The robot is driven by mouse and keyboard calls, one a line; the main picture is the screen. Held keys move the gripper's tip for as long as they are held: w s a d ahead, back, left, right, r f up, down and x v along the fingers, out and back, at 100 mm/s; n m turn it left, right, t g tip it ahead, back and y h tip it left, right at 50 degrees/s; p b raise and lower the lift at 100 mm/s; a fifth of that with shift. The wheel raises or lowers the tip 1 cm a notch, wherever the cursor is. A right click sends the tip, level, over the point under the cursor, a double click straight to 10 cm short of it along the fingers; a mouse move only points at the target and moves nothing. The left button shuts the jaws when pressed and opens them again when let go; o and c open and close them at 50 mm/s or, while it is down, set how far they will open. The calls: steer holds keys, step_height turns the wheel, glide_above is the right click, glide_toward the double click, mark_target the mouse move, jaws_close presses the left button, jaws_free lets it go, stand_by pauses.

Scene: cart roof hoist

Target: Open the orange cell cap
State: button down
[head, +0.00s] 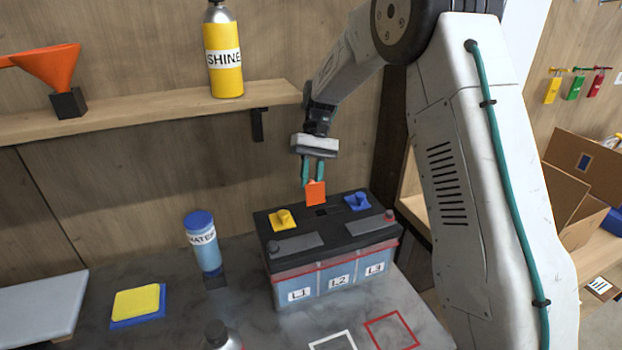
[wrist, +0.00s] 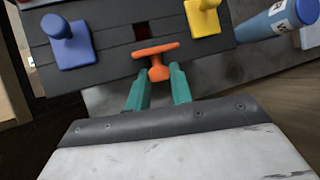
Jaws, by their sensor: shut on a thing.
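The orange cell cap (head: 315,193) is between the teal fingers of my gripper (head: 313,173), which is shut on it. It is held above the battery's black top. In the wrist view the orange cap (wrist: 157,58) shows between the fingertips of my gripper (wrist: 160,85). A dark, reddish square opening (wrist: 142,31) shows in the battery top beside it. The battery (head: 327,268) is a black-topped case with a pale blue front marked L1, L2 and L3. The yellow cap (head: 282,219) and the blue cap (head: 357,201) sit on its top at either side.
A blue WATER bottle (head: 204,243) stands left of the battery. A yellow sponge (head: 137,301) on a blue pad lies farther left. A shelf (head: 150,110) above holds a yellow SHINE bottle (head: 223,58) and an orange funnel (head: 52,65). White and red outlined squares mark the front bench.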

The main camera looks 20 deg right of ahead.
steer(key=c, duration=1.2)
jaws_free()
steer(key=shift+c, duration=0.2)
steer(key=shift+r, duration=0.1)
steer(key=s+r, duration=0.1)
steer(key=s, duration=0.4)
steer(key=s+r, duration=0.2)
steer(key=s, duration=0.3)
steer(key=s+r, duration=0.1)
steer(key=s, duration=0.5)
steer(key=shift+r, duration=0.4)
